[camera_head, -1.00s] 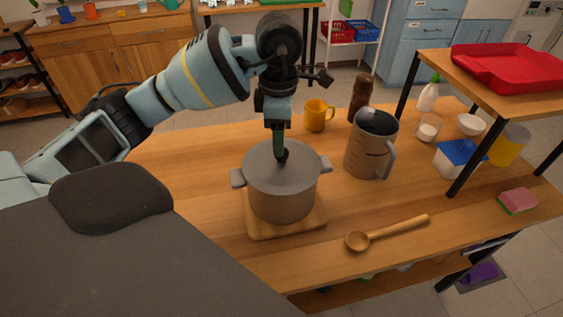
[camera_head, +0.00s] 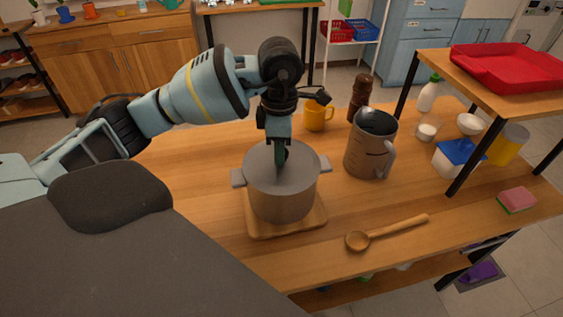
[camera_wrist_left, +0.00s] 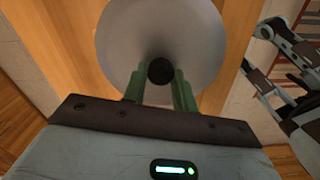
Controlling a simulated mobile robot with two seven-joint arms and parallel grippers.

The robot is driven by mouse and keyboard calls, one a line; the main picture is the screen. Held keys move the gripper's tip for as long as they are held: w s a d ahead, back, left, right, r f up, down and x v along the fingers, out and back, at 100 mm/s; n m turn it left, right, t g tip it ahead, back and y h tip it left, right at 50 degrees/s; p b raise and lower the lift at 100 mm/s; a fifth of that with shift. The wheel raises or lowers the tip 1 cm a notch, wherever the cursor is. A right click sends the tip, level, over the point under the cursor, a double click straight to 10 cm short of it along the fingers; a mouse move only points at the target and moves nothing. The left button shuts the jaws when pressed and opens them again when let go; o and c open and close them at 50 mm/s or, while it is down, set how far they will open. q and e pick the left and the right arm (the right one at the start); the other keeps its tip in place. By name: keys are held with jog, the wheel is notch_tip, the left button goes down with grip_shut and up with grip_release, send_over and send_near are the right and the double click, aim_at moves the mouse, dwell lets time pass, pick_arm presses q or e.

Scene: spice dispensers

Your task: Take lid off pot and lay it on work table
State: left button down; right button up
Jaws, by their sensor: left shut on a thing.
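A grey pot (camera_head: 283,199) with two side handles stands on a wooden board (camera_head: 262,231) on the wooden work table (camera_head: 200,175). Its grey lid (camera_head: 258,178) lies on top of the pot, with no clear gap at the rim. My left gripper (camera_head: 281,160) points down over the middle of the lid. In the left wrist view its green fingers (camera_wrist_left: 160,80) are on both sides of the dark knob, shut on it, and the round lid (camera_wrist_left: 160,25) spreads beyond them. The gripper partly hides the knob in the head view. My right gripper is not in view.
A wooden spoon (camera_head: 388,233) lies right of the pot on the table. A grey pitcher (camera_head: 368,155), a yellow mug (camera_head: 316,116) and a brown mill (camera_head: 361,97) stand behind and to the right. The table is bare left of the pot.

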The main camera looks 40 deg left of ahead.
pick_arm(q)
jog(key=shift+r, duration=0.1)
jog(key=shift+r, duration=0.5)
notch_tip(320, 180, up, 2)
jog(key=shift+w, duration=0.1)
jog(key=shift+s+d+r, duration=0.2)
jog(key=shift+s+d, duration=0.2)
jog(key=shift+d, duration=0.2)
jog(key=s+d+r, duration=0.1)
jog(key=s+d, duration=0.6)
jog(key=d, duration=0.5)
jog(key=shift+s+d+r, duration=0.2)
jog(key=shift+s+d, duration=0.05)
jog(key=shift+d, duration=0.05)
